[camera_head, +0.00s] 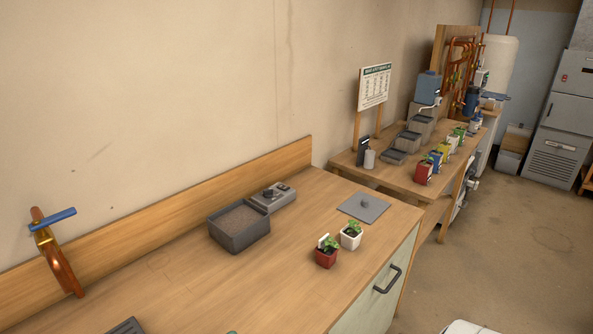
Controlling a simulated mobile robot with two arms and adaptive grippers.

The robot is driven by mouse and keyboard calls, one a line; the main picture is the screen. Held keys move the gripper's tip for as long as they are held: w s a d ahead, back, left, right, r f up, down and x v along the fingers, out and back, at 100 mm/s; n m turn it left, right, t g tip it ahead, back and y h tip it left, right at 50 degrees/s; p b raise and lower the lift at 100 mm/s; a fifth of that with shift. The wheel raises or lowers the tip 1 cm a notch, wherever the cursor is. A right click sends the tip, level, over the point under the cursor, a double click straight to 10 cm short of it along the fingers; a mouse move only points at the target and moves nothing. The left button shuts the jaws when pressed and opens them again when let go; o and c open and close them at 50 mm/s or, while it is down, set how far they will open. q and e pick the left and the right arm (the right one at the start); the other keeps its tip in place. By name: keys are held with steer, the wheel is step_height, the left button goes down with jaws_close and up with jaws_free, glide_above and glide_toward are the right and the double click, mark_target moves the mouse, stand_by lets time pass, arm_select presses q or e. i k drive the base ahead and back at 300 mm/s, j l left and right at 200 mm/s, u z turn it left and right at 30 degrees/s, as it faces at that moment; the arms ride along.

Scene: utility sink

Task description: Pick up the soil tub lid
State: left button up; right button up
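The soil tub lid (372,212) is a flat grey square with a small raised knob. It lies flat on the wooden counter (300,290), toward its far right end, behind two small potted plants. The soil tub (236,240) is a dark grey open box of brown soil, left of the lid and apart from it. Neither of my grippers shows in the head view.
A red pot (326,258) and a white pot (351,240) with seedlings stand just in front of the lid. A grey device with a knob (272,197) sits behind the tub. A copper tap (60,260) is at left. The front counter is mostly clear.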

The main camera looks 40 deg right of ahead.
mark_target(362, 206)
steer(key=l+u, duration=0.1)
steer(key=l, duration=0.35)
steer(key=k+l+u, duration=0.1)
steer(key=l, duration=0.7)
steer(key=k+l+u, duration=0.15)
steer(key=l, duration=0.3)
steer(key=l+u, duration=0.1)
steer(key=l, duration=0.3)
steer(key=k+l+u, duration=0.1)
steer(key=l, duration=0.3)
steer(key=k+l+u, duration=0.1)
steer(key=l, duration=0.3)
steer(key=k, duration=0.1)
